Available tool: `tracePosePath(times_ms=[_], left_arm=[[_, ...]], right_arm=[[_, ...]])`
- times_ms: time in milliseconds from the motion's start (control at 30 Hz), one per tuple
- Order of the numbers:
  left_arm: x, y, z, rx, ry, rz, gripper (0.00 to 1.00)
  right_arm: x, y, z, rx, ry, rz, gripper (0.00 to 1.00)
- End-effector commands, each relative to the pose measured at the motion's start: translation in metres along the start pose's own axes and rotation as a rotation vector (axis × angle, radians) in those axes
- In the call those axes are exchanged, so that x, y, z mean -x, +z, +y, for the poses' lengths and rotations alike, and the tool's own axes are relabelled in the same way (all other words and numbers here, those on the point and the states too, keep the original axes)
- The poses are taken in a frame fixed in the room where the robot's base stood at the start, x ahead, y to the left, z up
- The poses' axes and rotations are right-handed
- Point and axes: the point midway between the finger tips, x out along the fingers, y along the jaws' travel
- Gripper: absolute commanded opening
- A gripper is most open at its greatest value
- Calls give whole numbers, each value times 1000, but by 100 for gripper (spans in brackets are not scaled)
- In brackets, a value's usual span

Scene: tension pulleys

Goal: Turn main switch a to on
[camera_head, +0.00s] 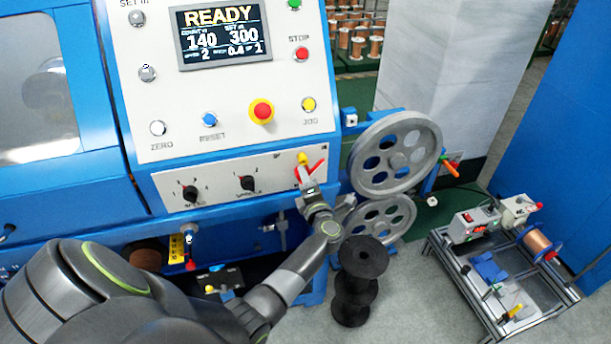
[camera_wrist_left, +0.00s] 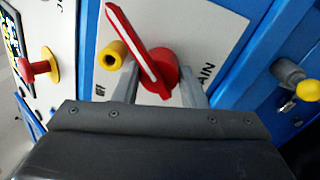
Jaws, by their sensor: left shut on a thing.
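The main switch is a red rotary handle with a white stripe (camera_head: 316,167) at the right end of the machine's lower white panel. It also shows in the left wrist view (camera_wrist_left: 133,40), slanting up and to the left, with part of a label reading "AIN" beside it. My left gripper (camera_head: 308,186) reaches the switch from the front. In the left wrist view its fingers (camera_wrist_left: 160,88) stand on either side of the red handle's base, shut on it. A yellow knob (camera_wrist_left: 113,55) sits just beside the handle. My right gripper is out of view.
The display (camera_head: 222,32) reads READY above several buttons, including a red emergency stop (camera_head: 261,111). Two black selector knobs (camera_head: 248,183) sit left of the switch. Grey pulley wheels (camera_head: 396,153) stand close on the right. A black spool (camera_head: 363,258) stands below.

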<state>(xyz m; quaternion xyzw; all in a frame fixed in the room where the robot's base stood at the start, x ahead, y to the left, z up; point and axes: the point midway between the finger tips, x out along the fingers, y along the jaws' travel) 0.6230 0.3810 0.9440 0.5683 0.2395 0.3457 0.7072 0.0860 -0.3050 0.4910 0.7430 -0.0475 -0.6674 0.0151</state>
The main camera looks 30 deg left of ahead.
Motion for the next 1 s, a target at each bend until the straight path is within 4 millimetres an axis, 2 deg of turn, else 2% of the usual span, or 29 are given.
tracePosePath(times_ms=[667, 700, 867, 1000], left_arm=[[0, 0, 0, -65, 1, -4, 0], [0, 0, 0, -65, 1, -4, 41], [0, 0, 0, -64, 0, -4, 60], [0, 0, 1, -62, 2, -4, 60]], right_arm=[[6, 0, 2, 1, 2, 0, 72], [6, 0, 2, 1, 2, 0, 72], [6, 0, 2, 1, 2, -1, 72], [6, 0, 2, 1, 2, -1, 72]])
